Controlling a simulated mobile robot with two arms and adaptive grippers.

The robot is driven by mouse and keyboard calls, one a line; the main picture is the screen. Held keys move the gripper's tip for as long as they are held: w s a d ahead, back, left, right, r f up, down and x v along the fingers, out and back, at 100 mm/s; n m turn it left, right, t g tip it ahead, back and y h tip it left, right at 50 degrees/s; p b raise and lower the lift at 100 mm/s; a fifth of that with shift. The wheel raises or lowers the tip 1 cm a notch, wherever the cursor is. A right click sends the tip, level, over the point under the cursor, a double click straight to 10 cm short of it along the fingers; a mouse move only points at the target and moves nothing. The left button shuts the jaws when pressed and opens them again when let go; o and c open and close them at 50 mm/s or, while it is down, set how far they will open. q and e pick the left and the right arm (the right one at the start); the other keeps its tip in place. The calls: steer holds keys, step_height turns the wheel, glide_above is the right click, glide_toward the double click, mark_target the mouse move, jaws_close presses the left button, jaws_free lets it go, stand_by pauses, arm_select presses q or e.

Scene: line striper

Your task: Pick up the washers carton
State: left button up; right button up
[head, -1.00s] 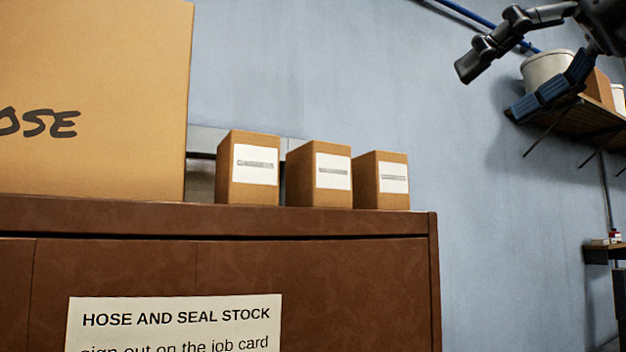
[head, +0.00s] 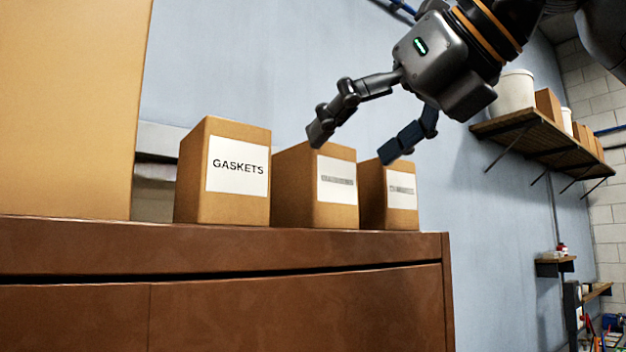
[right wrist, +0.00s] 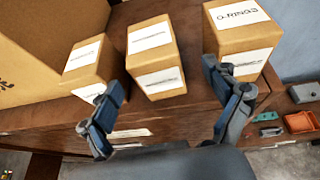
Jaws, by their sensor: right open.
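Three brown cartons stand in a row on a brown cabinet (head: 210,245). The left one (head: 222,172) reads GASKETS. The middle carton (head: 290,190) has a blurred label; it also shows in the right wrist view (right wrist: 153,55). The right carton (head: 373,195) is blurred in the head view but reads O-RINGS in the right wrist view (right wrist: 240,38). No label is legible as washers; the middle one is the only carton unread. My right gripper (head: 355,145) is open and empty, its fingers around the tops of the middle and right cartons in the head view. My left gripper is not in view.
A large cardboard box (head: 70,110) stands left of the cartons. The blue wall (head: 500,240) is behind. A wall shelf (head: 530,125) with a white bucket and boxes is at right. Orange and grey bins (right wrist: 298,122) show low at right in the wrist view.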

mark_target(311, 177)
steer(key=x, duration=0.2)
steer(key=shift+w+a, duration=0.15)
steer(key=shift+w, duration=0.1)
steer(key=p+x, duration=0.1)
steer(key=x, duration=0.1)
steer(key=p+x, duration=0.2)
steer(key=shift+a+f, duration=0.1)
steer(key=shift+a, duration=0.4)
steer(key=shift+w+a+f, duration=0.2)
steer(key=shift+w+f, duration=0.05)
steer(key=shift+w, duration=0.1)
steer(key=shift+s, duration=0.15)
steer(key=c, duration=0.9)
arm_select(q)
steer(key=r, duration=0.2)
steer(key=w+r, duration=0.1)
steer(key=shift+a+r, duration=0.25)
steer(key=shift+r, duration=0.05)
arm_select(e)
steer(key=c, duration=0.5)
steer(key=shift+r, duration=0.15)
